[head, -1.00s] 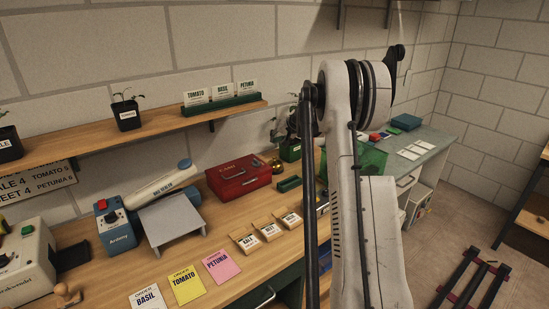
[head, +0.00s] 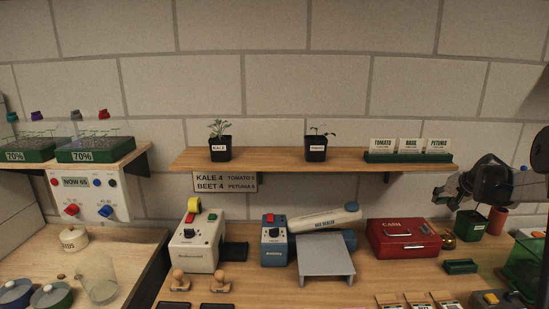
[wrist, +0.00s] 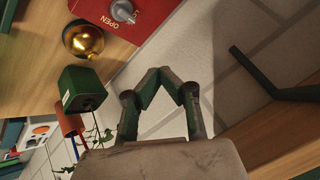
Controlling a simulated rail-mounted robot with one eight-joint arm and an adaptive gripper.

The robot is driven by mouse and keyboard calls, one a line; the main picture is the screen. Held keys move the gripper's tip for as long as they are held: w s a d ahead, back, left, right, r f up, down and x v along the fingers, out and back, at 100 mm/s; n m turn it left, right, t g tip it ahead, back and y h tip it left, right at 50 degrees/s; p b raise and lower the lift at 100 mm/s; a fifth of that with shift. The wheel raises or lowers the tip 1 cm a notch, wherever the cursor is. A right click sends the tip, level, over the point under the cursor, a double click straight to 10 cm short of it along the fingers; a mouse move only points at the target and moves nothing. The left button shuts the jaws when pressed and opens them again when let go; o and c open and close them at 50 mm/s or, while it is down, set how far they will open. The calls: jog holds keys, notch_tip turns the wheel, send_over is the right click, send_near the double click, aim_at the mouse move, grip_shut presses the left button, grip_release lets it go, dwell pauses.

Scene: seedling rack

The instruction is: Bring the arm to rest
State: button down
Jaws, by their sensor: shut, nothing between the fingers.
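My gripper (head: 452,190) is at the right side of the head view, in front of the back wall and above the bench near the red cash box (head: 403,238). In the wrist view, its two dark green fingers (wrist: 166,74) meet at their tips with nothing between them. The cash box (wrist: 120,14) shows at the top of the wrist view, beyond the fingers. My gripper touches nothing that I can see.
The shelf (head: 270,160) holds two potted seedlings and a green card holder (head: 408,157). A bag sealer (head: 318,218) stands left of the cash box.

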jog(key=s+a+r+n, duration=0.1)
jog(key=s+a+r, duration=0.2)
jog(key=s+a, duration=0.45)
jog(key=s+a+r+n+g+b, duration=0.1)
jog(key=s+a+r, duration=0.25)
jog(key=a, duration=0.75)
jog(key=s+a+r+n, duration=0.2)
jog(key=s+a, duration=0.4)
jog(key=a, duration=0.3)
jog(key=s+a+f+n, duration=0.1)
jog(key=s+a+f, duration=0.2)
jog(key=s, duration=0.5)
jog(key=s+a+f+n+b, duration=0.1)
jog(key=s+a+f, duration=0.2)
jog(key=s+a, duration=0.2)
jog(key=s+a+f+n, duration=0.1)
jog(key=s+a+f, duration=0.2)
jog(key=s, duration=0.9)
jog(key=shift+a+h+b, duration=0.3)
jog(key=shift+a+b, duration=0.05)
jog(key=shift+a, duration=0.5)
